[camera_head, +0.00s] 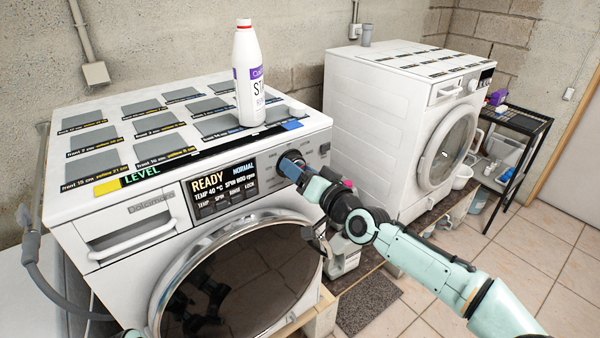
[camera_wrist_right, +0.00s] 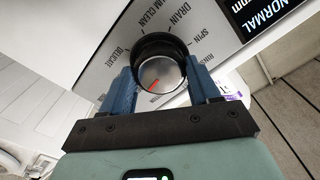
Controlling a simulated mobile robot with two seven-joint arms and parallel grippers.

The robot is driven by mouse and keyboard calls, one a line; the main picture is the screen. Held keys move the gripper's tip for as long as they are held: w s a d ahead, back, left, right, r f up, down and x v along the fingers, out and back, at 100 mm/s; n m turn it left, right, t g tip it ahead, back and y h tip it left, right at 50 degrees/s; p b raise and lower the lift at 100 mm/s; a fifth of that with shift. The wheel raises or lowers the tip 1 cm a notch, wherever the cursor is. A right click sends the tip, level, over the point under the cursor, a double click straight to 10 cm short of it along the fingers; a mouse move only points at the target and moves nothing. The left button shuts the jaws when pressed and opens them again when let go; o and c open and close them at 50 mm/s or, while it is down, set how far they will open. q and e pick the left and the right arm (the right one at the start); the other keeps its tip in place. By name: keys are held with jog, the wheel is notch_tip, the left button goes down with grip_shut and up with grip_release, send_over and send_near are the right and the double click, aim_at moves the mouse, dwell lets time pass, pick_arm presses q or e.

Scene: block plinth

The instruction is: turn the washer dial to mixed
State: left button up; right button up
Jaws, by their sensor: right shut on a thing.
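The front-left washer (camera_head: 135,208) has a dark round dial (camera_head: 291,158) at the right of its control panel. The display (camera_head: 224,186) reads READY and NORMAL. My right gripper (camera_head: 301,170) is at the dial. In the right wrist view, the gripper (camera_wrist_right: 160,84) has its two blue fingers on opposite sides of the dial (camera_wrist_right: 162,52), shut on it. The dial's silver face carries a red pointer mark. Labels around it include DELICATE, DRAIN, SPIN and a partly covered RINSE; MIXED is not readable.
A white bottle (camera_head: 248,75) with a purple label stands on the washer top among grey marked patches. The washer's round door (camera_head: 245,275) lies below the panel. A second washer (camera_head: 385,130) stands to the right, with a black shelf cart (camera_head: 515,125) beyond. Tiled floor is clear at right.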

jog(key=o, duration=1.1)
jog(key=shift+c, duration=0.2)
jog(key=shift+d, duration=0.1)
jog(key=b+v, duration=0.4)
jog(key=v, duration=0.9)
jog(key=shift+b, duration=0.35)
jog(key=shift+s, duration=0.15)
